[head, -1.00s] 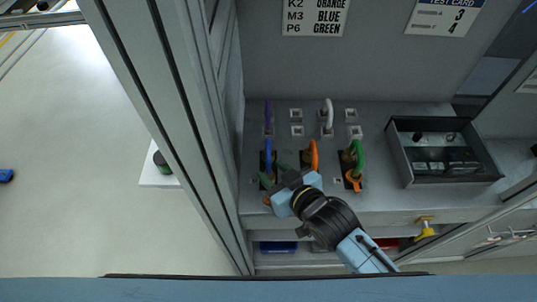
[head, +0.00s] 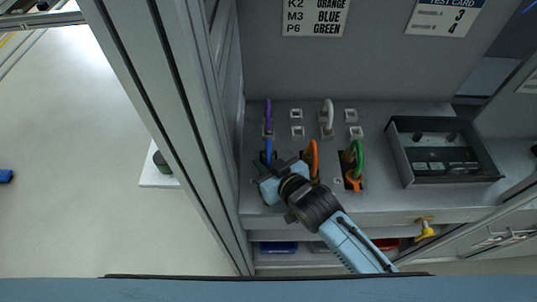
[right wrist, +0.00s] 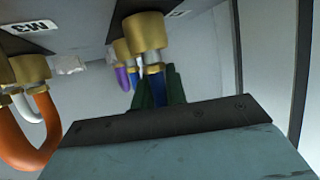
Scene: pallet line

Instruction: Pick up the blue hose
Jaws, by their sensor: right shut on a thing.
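The blue hose (head: 268,150) stands in the left column of the panel in the head view, below the purple hose. My right gripper (head: 268,163) is at its lower part. In the right wrist view the blue hose (right wrist: 157,88) hangs from a brass fitting, between the dark green fingers of my right gripper (right wrist: 160,90). These are shut on it, just below the fitting. The gripper body hides the hose's lower end. My left gripper is not in view.
Close by are an orange hose (head: 314,157), a green hose (head: 358,158), a purple hose (head: 268,113) and a white hose (head: 328,113). A dark open tray (head: 455,180) stands at right. A frame post (head: 170,110) rises close on the left.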

